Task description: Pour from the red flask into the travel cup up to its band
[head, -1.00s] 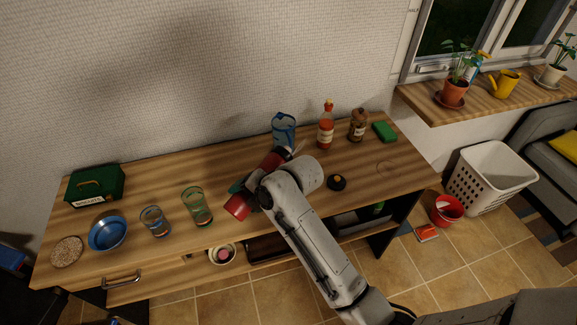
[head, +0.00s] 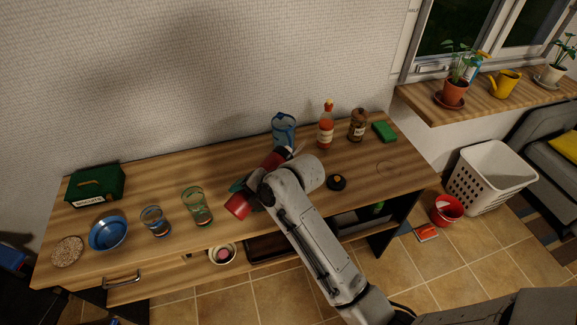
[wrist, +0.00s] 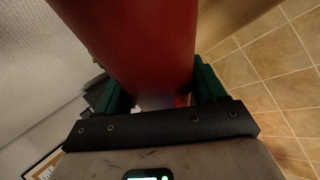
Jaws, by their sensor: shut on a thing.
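My gripper (wrist: 155,100) is shut on the red flask (head: 239,204), with a green finger on each side of it in the wrist view (wrist: 140,40).
A green tumbler (head: 198,207), a short glass (head: 155,222) and a blue bowl (head: 108,233) stand to the left. A sauce bottle (head: 326,130), brown jar (head: 358,126) and green sponge (head: 384,132) stand to the right. A black lid-like disc (head: 337,183) lies near my wrist.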

